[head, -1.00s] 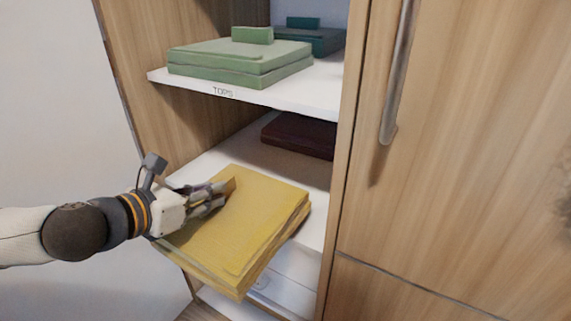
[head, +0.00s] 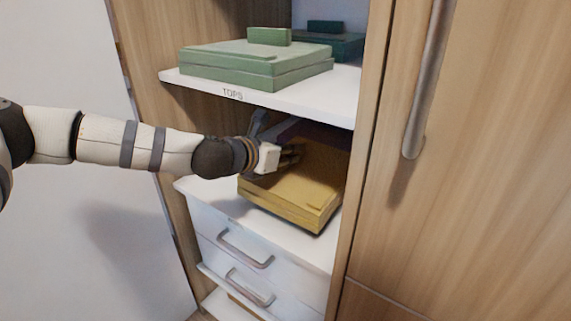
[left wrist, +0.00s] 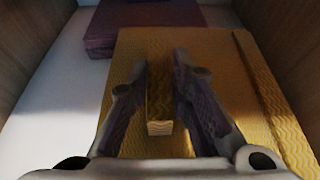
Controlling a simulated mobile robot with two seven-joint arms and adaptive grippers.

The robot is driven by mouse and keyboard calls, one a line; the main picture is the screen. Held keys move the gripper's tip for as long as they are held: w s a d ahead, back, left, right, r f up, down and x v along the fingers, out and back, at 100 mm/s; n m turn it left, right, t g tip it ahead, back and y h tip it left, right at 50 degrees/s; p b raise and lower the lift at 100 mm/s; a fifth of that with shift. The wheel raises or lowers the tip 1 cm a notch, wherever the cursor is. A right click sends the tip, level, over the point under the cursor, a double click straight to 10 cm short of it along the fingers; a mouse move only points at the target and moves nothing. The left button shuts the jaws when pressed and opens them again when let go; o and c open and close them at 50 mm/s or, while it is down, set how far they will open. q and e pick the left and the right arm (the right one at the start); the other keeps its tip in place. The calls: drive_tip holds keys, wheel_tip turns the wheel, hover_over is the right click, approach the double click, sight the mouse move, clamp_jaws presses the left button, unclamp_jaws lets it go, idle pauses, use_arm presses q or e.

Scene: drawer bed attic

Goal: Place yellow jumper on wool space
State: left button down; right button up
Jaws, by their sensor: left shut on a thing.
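The yellow jumper (head: 290,200) is a folded block with a raised tab on top. It is inside the wardrobe compartment below the shelf marked TOPS, at or just above the white lower shelf (head: 262,222); I cannot tell whether it rests on it. My left gripper (head: 290,156) is shut on the jumper's tab. In the left wrist view the tab (left wrist: 159,105) stands between the two fingers, with the yellow body (left wrist: 215,60) beneath. A dark maroon folded item (left wrist: 140,22) lies behind the jumper at the back left. My right gripper is not in view.
The TOPS shelf (head: 345,100) with a green folded stack (head: 255,66) is close above my arm. A wooden divider (head: 358,190) borders the right side. White drawers (head: 235,245) are below. Bare white shelf (left wrist: 45,90) shows left of the jumper.

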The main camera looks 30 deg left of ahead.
use_arm(q)
wheel_tip(320, 180, down, 3)
drive_tip(key=shift+s+a+r, duration=0.1)
drive_tip(key=c, duration=1.4)
unclamp_jaws()
drive_tip(key=shift+c, duration=0.2)
drive_tip(key=p+v, duration=0.3)
drive_tip(key=v, duration=0.9)
drive_tip(key=shift+s, duration=0.1)
